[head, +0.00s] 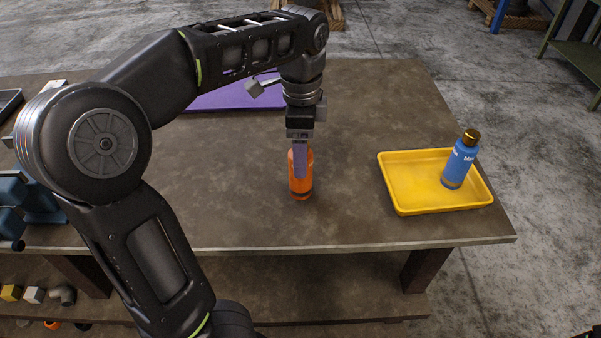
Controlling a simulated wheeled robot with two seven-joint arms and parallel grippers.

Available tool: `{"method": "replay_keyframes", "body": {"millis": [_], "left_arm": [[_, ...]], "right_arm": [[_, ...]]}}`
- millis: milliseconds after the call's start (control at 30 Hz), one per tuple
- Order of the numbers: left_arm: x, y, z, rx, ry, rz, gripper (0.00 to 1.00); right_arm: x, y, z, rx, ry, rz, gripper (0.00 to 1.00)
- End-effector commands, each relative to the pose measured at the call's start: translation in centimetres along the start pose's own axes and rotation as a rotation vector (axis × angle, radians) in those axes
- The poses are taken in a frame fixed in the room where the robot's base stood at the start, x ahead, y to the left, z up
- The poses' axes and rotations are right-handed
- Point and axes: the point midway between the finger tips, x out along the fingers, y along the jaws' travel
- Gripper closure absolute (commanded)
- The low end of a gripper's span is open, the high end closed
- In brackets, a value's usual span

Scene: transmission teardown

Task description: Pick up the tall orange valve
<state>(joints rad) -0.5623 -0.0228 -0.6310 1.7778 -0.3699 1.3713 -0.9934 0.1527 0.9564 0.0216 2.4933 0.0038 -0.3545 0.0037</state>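The tall orange valve (301,188) stands upright on the brown table, near the middle of its front half. It looks like an orange cylinder with a dark band near its base. My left gripper (300,165) points straight down at it. A grey finger covers part of the valve's upper middle, and orange shows on both sides of the finger. The other finger is hidden, so I cannot tell whether the gripper is closed on the valve. My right gripper is not in view.
A yellow tray (397,202) on the right holds a blue bottle (459,166) with a gold cap. A purple mat (225,97) lies behind my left arm. A blue vise-like tool (40,205) sits at the left edge. The table between valve and tray is clear.

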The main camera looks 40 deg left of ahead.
Motion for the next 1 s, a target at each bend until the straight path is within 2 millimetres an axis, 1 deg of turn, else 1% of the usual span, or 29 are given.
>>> {"method": "replay_keyframes", "body": {"millis": [133, 300, 400, 500, 1000], "left_arm": [[1.3, 0.2, 0.1, 0.001, -0.002, 0.003, 0.30], [3.9, 0.3, 0.1, 0.001, -0.003, 0.004, 0.30], [4.8, 0.2, 0.1, 0.001, -0.002, 0.002, 0.30], [5.1, 0.2, 0.1, 0.000, 0.000, 0.000, 0.30], [5.0, 0.2, 0.1, 0.000, 0.000, 0.000, 0.30]], "right_arm": [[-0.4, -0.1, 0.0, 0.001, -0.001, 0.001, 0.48], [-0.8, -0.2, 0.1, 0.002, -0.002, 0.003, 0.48], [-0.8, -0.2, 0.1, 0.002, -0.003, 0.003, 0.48], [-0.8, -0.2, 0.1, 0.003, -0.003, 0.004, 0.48], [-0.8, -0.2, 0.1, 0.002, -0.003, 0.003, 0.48]]}}
